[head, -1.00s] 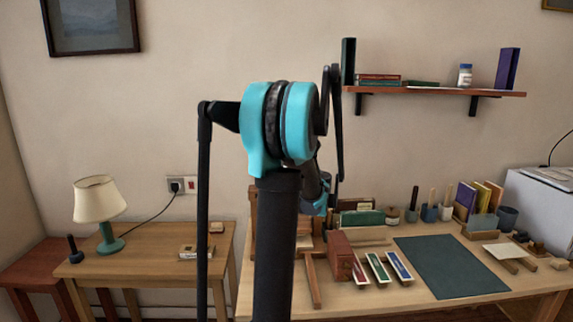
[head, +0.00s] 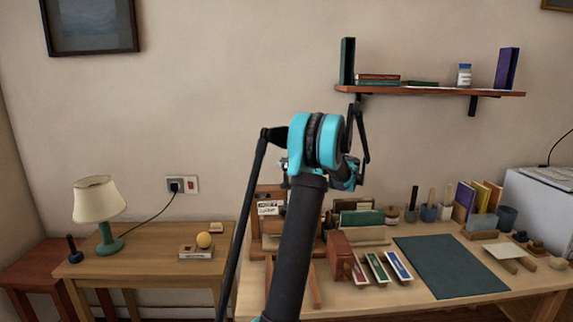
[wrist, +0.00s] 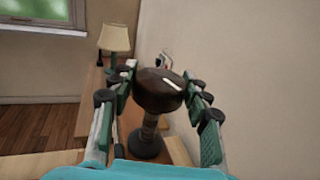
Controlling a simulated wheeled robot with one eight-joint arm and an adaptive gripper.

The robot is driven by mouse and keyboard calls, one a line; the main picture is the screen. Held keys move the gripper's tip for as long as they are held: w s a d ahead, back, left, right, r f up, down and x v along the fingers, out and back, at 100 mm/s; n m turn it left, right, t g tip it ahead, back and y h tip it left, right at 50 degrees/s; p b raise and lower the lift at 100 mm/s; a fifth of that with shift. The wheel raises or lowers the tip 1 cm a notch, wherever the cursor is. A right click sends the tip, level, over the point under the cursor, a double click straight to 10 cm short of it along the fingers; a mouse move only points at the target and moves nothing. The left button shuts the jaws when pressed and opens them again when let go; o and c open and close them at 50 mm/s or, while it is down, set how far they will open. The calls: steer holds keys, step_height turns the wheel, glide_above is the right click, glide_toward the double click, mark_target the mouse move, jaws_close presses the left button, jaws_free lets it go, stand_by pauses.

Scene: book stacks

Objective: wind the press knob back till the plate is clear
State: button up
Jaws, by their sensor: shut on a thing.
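The press knob (wrist: 157,92) is dark brown and round with a white mark on top. It stands on a ribbed grey screw (wrist: 149,128) above a dark round base in the wrist view. My gripper (wrist: 160,76) is shut on the knob, one finger at each side. In the head view, the wooden press frame (head: 262,226) stands at the left end of the long table, partly behind my arm. The knob is hidden there by my arm, and I cannot make out the plate or its clearance.
The long table carries a dark green mat (head: 450,267), a red-brown box (head: 340,253) and several coloured trays close to the press. A shelf (head: 430,91) hangs above.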

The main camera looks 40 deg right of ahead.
steer(key=shift+a+f+n+g+y, duration=0.15)
steer(key=shift+n+g+y, duration=0.25)
steer(key=shift+y, duration=0.1)
stand_by(1.0)
steer(key=o, duration=1.1)
steer(key=shift+w, duration=0.1)
steer(key=shift+o, duration=0.2)
steer(key=v, duration=1.2)
